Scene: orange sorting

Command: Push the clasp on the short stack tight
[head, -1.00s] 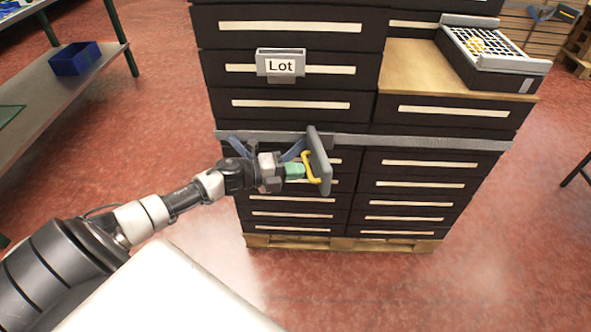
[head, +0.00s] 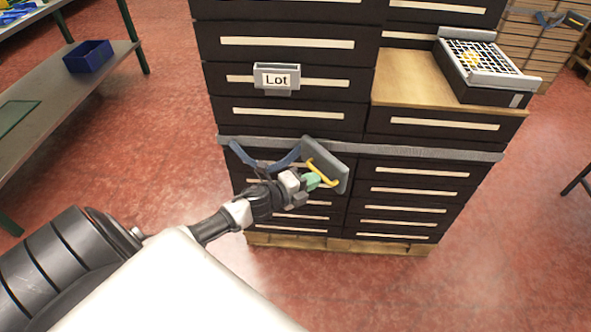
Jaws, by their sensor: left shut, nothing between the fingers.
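Dark crates stand in two columns on a wooden pallet, a tall one (head: 292,26) at left and a short stack (head: 430,122) at right. A grey band (head: 425,153) runs across both fronts. A grey clasp plate (head: 338,176) with a yellow handle (head: 322,170) juts out at the band, in front of the tall column near the seam. A blue V-shaped piece (head: 283,163) shows beside it. My left gripper (head: 314,180), with green fingertips, is shut and empty, close against the handle; I cannot tell whether they touch. My right gripper is out of view.
A wooden board (head: 405,80) tops the short stack, with a grid-lidded crate (head: 487,75) on it. A "Lot" sign (head: 276,79) hangs on the tall column. A shelf table (head: 80,93) with a blue bin (head: 89,56) stands at left.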

